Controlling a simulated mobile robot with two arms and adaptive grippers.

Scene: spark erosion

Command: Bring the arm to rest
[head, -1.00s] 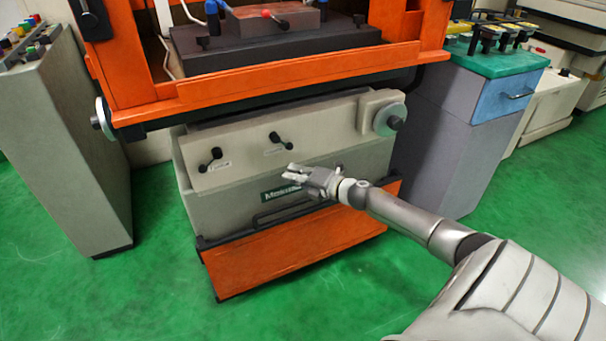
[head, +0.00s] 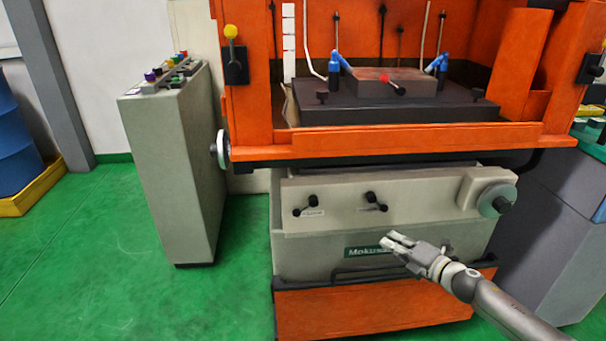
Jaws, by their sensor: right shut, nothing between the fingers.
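My right gripper (head: 394,241) is shut and empty. Its arm reaches in from the lower right. In the picture the gripper lies over the beige lower front of the spark erosion machine (head: 400,140), beside the green name plate (head: 366,252) and below the two black levers (head: 376,201). I cannot tell how far it is from the front panel. It holds nothing. My left gripper does not show.
A grey control cabinet (head: 170,180) with coloured buttons stands left of the machine. A blue-grey cabinet (head: 545,230) stands at the right. A blue barrel (head: 15,140) sits in a yellow tray (head: 35,192) at the far left. Green floor (head: 90,270) is clear at the left.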

